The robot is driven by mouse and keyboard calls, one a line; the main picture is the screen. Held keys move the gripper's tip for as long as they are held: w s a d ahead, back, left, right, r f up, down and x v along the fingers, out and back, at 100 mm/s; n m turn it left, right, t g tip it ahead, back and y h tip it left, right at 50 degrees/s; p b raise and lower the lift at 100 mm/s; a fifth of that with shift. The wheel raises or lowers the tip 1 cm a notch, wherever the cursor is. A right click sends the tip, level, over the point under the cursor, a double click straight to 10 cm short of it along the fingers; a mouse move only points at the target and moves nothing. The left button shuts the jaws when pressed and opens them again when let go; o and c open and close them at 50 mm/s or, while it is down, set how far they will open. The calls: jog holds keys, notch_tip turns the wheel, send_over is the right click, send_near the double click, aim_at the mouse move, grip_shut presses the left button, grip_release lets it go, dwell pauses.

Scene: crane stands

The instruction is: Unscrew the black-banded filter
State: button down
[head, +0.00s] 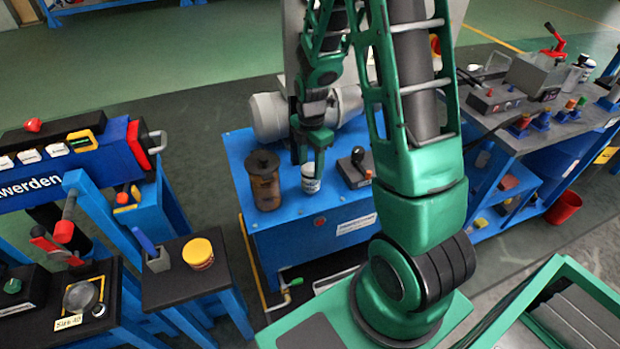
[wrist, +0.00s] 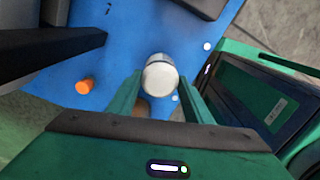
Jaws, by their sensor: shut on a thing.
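The filter (head: 311,184) is a small whitish cylinder with a dark band, upright on top of the blue cabinet (head: 281,223) in the head view. My gripper (head: 314,158) reaches down from above and is shut on its upper part. In the wrist view the filter (wrist: 159,75) shows its round pale end between the two green fingers of my gripper (wrist: 160,88). Its lower end and its seat are hidden, so I cannot tell how it joins the cabinet.
A brown canister with a dark lid (head: 264,182) stands just left of the filter. A black control box (head: 355,171) stands to its right. A grey motor-like cylinder (head: 270,117) lies behind. A yellow-lidded jar (head: 198,254) is on a separate stand at left.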

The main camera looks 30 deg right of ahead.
jog(key=n, duration=0.5)
dwell(0.4)
jog(key=n, duration=0.5)
jog(key=c, duration=0.8)
grip_release()
jog(key=shift+c, duration=1)
